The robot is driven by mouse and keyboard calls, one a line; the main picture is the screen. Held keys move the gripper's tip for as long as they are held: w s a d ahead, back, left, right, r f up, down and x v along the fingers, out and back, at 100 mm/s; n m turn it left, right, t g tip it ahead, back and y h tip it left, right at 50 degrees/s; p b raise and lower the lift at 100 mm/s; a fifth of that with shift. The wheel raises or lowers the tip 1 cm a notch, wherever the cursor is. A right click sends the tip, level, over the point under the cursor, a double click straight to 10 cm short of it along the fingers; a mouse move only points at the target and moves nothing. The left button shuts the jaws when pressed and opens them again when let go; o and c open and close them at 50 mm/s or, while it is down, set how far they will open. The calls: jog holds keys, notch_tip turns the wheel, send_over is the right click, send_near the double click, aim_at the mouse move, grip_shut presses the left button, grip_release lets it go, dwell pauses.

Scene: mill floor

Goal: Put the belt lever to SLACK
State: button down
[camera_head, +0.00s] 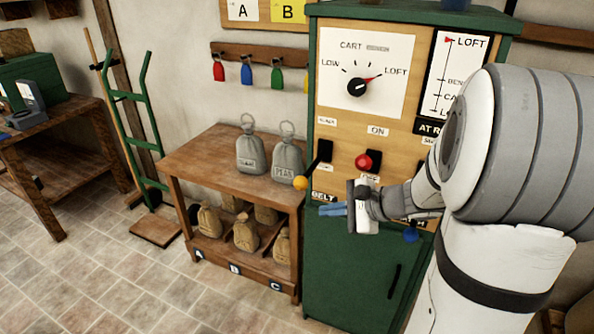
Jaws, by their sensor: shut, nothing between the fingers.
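The belt lever (301,183) is a dark rod with an orange-yellow ball knob. It sticks out toward the left from a black slot plate (325,151) at the left of the control cabinet (330,80), above the BELT label (323,197). The small label above the slot is too blurred to read surely. My gripper (332,209) has blue fingertips pointing left. It is shut and empty, just below and right of the knob, apparently apart from it; depth is hard to judge. My wrist and arm hide the right side of the panel.
A red knob (364,161) between ON and OFF labels is close above my wrist. A blue knob (411,235) shows below it. A wooden bench (205,150) with grey sacks (250,153) stands left of the cabinet. A green hand truck (140,110) leans farther left; the floor in front is clear.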

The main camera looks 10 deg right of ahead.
aim_at(313, 167)
jog(key=w+d+m+t, duration=0.3)
jog(key=w+d+m, duration=0.1)
jog(key=d, duration=0.2)
jog(key=f+x, duration=0.1)
jog(key=x, duration=0.9)
jog(key=shift+h, duration=0.3)
jog(key=r, duration=0.1)
jog(key=s+a+r+p, duration=0.1)
jog(key=s+r, duration=0.1)
jog(key=shift+a+r+p, duration=0.25)
jog(key=shift+r+p, duration=0.05)
jog(key=shift+r, duration=0.05)
jog(key=shift+r, duration=0.1)
jog(key=shift+r, duration=1)
